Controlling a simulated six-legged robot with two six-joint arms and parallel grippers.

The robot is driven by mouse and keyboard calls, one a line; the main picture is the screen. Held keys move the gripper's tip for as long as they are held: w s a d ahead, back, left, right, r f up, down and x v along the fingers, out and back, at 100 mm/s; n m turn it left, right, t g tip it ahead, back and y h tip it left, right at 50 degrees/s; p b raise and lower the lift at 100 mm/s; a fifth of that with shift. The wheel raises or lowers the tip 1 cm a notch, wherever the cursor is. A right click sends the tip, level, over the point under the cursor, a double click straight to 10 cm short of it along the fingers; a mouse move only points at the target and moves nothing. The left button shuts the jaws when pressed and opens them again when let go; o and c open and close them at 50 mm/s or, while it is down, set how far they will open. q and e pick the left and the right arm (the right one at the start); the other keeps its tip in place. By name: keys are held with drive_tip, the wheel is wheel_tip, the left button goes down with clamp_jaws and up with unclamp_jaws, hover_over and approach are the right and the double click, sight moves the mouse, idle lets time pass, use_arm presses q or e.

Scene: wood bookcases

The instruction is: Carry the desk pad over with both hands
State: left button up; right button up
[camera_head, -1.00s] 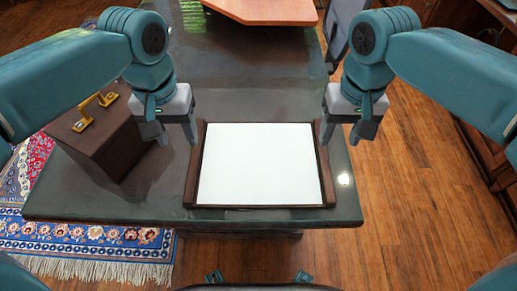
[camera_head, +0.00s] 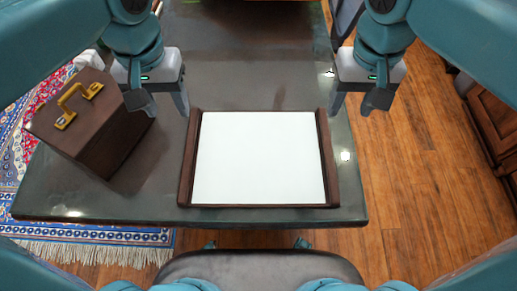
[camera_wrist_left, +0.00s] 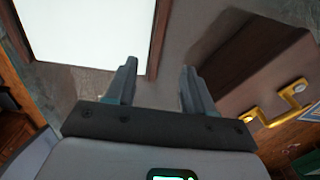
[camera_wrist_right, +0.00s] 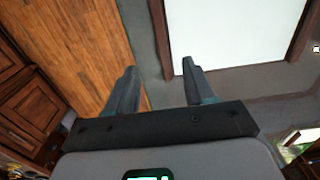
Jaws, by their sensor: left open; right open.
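The desk pad (camera_head: 260,160) lies flat on the dark table, a white sheet with dark brown wooden side rails. My left gripper (camera_head: 170,112) is open and empty above the table, near the pad's far left corner. My right gripper (camera_head: 352,112) is open and empty near the pad's far right corner, by the table's right edge. The pad also shows in the left wrist view (camera_wrist_left: 90,30), left of the open fingers (camera_wrist_left: 158,90). In the right wrist view the pad (camera_wrist_right: 235,30) lies beyond the right finger of the open gripper (camera_wrist_right: 158,90).
A dark brown box (camera_head: 95,130) with a brass handle stands on the table (camera_head: 120,205) left of the pad. A chair (camera_head: 260,265) is at the near edge. A patterned rug lies on the floor at left; wood floor (camera_head: 410,180) is at right.

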sight(188, 150)
use_arm(q)
wheel_tip(188, 150, down, 16)
drive_tip(key=shift+r, duration=0.1)
use_arm(e)
wheel_tip(188, 150, down, 16)
drive_tip(key=shift+r, duration=0.1)
use_arm(q)
clamp_jaws()
use_arm(e)
clamp_jaws()
